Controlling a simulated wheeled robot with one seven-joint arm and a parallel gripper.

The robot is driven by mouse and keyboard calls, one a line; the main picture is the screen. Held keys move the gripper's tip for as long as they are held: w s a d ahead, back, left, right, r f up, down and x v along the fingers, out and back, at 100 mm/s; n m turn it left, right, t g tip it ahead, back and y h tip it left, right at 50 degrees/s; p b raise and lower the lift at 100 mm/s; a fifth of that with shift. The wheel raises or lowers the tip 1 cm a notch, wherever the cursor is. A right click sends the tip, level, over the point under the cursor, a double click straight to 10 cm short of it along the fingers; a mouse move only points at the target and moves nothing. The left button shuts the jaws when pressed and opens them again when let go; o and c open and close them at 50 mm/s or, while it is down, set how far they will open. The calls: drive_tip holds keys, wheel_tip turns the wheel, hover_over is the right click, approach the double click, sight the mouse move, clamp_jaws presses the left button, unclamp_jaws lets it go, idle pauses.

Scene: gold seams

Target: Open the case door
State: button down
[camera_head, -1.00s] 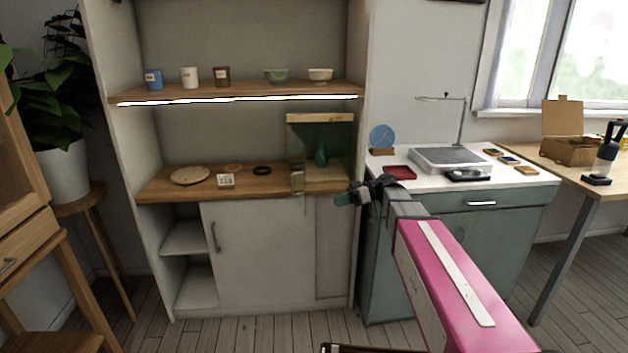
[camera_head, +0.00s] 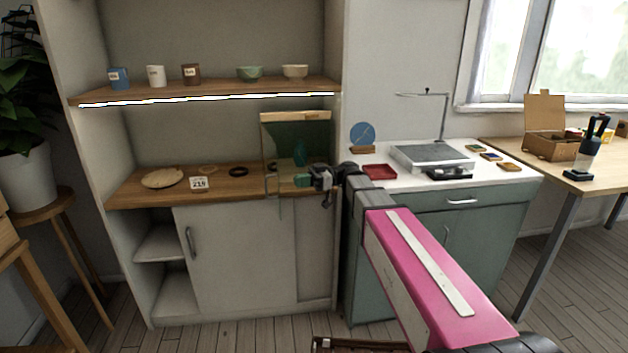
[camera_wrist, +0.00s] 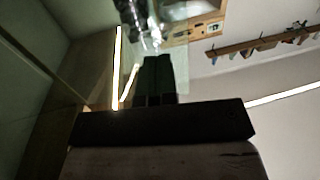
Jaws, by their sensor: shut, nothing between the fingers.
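The glass case (camera_head: 295,118) stands on the wooden counter of the shelf unit, with a pale wooden top edge and tinted see-through panels. A green vase (camera_head: 300,153) shows inside it. A clear door panel with a handle (camera_head: 271,186) is at its front left and reaches slightly below the counter edge. My gripper (camera_head: 304,181) is shut and empty, in front of the case's lower right part and to the right of the handle. In the wrist view my dark gripper fingers (camera_wrist: 158,80) are together, facing a glassy surface; whether they touch it cannot be told.
A round wooden board (camera_head: 162,178), a number card (camera_head: 199,184) and a dark ring (camera_head: 238,171) lie left of the case. A red tray (camera_head: 379,172) and a scale (camera_head: 430,158) sit on the right counter. Bowls and cups stand on the shelf above (camera_head: 210,91).

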sight(266, 186)
drive_tip(key=shift+x, duration=2.7)
drive_tip(key=shift+s+a+m+t+y, duration=0.15)
drive_tip(key=shift+s+a+m+t, duration=0.2)
drive_tip(key=shift+a, duration=0.6)
drive_tip(key=shift+s+a+m+t+y, duration=0.2)
drive_tip(key=shift+s+a+t, duration=0.25)
drive_tip(key=shift+a, duration=0.5)
drive_tip(key=shift+s+a+m+t+y, duration=0.15)
drive_tip(key=shift+s+a+m+t, duration=0.2)
drive_tip(key=shift+a, duration=0.6)
drive_tip(key=shift+d, duration=0.15)
